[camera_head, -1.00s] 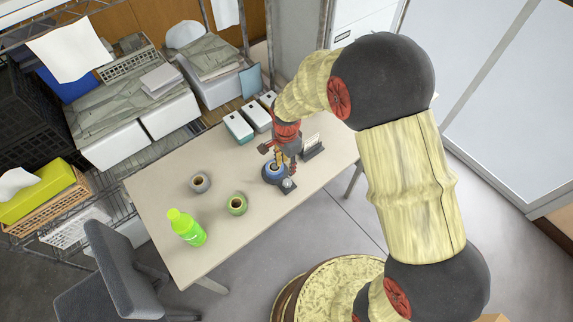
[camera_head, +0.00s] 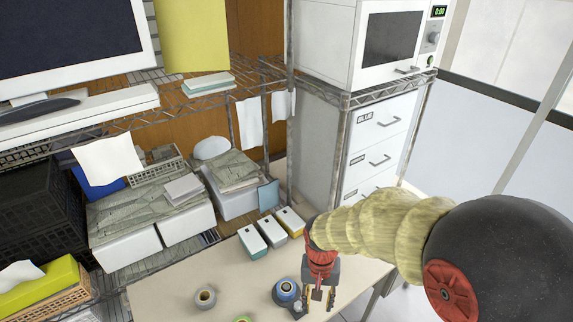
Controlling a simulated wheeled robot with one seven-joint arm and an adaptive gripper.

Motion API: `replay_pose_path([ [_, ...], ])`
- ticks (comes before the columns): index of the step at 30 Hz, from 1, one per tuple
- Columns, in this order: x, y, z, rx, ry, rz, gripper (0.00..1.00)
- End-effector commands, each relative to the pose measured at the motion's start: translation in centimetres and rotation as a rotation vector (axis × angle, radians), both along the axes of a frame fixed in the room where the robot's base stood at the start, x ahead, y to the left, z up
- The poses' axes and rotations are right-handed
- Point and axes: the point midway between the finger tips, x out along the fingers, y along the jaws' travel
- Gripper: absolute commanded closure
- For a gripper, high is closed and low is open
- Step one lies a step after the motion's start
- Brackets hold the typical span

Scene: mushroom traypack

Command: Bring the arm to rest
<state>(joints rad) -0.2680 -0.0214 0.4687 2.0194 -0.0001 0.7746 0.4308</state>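My gripper (camera_head: 318,298) hangs from the red wrist over the right part of the table (camera_head: 225,275). Its two fingers stand apart and nothing shows held between them. A blue tape roll (camera_head: 286,287) sits on a dark holder just left of the gripper; it appears free of the fingers. The gripper partly hides the holder. My arm comes in from the right edge of the picture.
A grey roll (camera_head: 205,297) stands on the table, with a green roll (camera_head: 243,319) cut off at the bottom edge. White boxes (camera_head: 252,240) line the table's back edge. Shelving with a monitor (camera_head: 70,45) and a microwave (camera_head: 392,40) rises behind.

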Motion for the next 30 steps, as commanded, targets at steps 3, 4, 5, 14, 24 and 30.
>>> replay_pose_path([
  [3, -1.9, -1.9, 4.9, 0.025, -0.056, 0.12, 0.66],
  [4, -2.5, -2.3, 6.0, 0.03, -0.071, 0.148, 0.66],
  [5, -3.1, -2.8, 7.1, 0.034, -0.086, 0.173, 0.66],
  [14, -8.6, -7.0, 15.9, 0.034, -0.299, 0.281, 0.66],
  [24, -11.3, -9.9, 22.7, 0.0, -0.562, 0.189, 0.66],
  [30, -11.4, -10.4, 23.4, -0.006, -0.587, 0.171, 0.66],
])
